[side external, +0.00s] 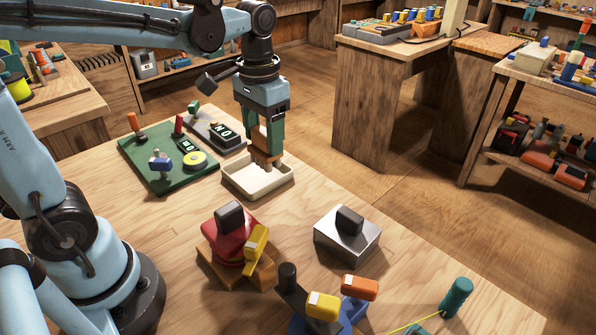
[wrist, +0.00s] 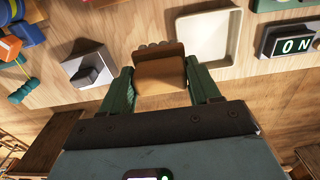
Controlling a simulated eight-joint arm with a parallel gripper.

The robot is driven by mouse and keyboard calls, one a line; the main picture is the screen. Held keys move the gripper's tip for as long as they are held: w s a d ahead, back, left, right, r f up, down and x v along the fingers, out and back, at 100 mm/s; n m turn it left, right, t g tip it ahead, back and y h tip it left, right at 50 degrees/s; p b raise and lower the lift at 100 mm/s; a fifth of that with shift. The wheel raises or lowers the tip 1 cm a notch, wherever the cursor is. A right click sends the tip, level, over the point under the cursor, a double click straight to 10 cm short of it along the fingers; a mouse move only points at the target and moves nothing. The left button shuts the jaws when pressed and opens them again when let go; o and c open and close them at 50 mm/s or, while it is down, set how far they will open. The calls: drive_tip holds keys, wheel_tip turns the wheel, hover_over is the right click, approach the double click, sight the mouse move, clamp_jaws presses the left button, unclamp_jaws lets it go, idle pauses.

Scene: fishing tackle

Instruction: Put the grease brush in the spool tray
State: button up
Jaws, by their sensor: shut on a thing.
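The grease brush (side external: 260,138) is a brown block with a paler, stubby end. My gripper (side external: 264,150) points down and is shut on it; the brush sits between the two green fingers. In the wrist view the brush (wrist: 160,76) fills the gap of my gripper (wrist: 159,72), its rounded bristle end facing away from the palm. The spool tray (side external: 262,194) is a shallow cream square tray on the table. The brush's lower end is over the tray in the side view; whether it touches the floor cannot be told. The tray (wrist: 208,36) looks empty in the wrist view.
A green board (side external: 150,178) with small items and a dark ON sign (side external: 222,134) lie left of the tray. In front stand a red item on a wooden base (side external: 228,240), a silver block with a dark knob (side external: 347,238) and several coloured pieces. Bare table lies right of the tray.

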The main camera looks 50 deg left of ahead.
drive_tip(key=shift+w+d, duration=0.4)
drive_tip(key=shift+d, duration=0.15)
drive_tip(key=shift+w+f, duration=0.15)
drive_tip(key=shift+w, duration=0.05)
hover_over(257, 176)
wheel_tip(257, 176, down, 7)
drive_tip(key=shift+f, duration=1.9)
drive_tip(key=shift+f, duration=0.1)
drive_tip(key=o, duration=1.1)
